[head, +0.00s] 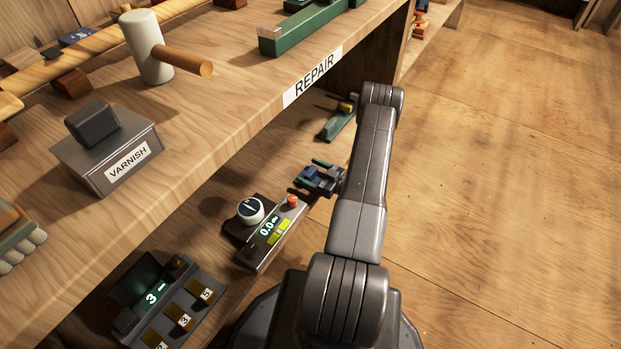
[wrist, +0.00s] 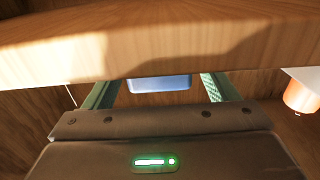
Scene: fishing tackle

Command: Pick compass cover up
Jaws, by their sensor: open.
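My gripper (head: 311,174) is at the lower shelf under the bench top, with its green-padded fingers apart. A small blue block-like thing (head: 310,176) shows between the fingers; I cannot tell whether they touch it. I cannot tell for sure that this blue thing is the compass cover. A round white-rimmed dial (head: 250,209), like a compass, sits on a grey device left of my gripper.
The bench top edge (wrist: 160,45) hangs close over the fingers. A green and yellow tool (head: 340,118) lies farther back. Open floor (head: 490,190) is to the right.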

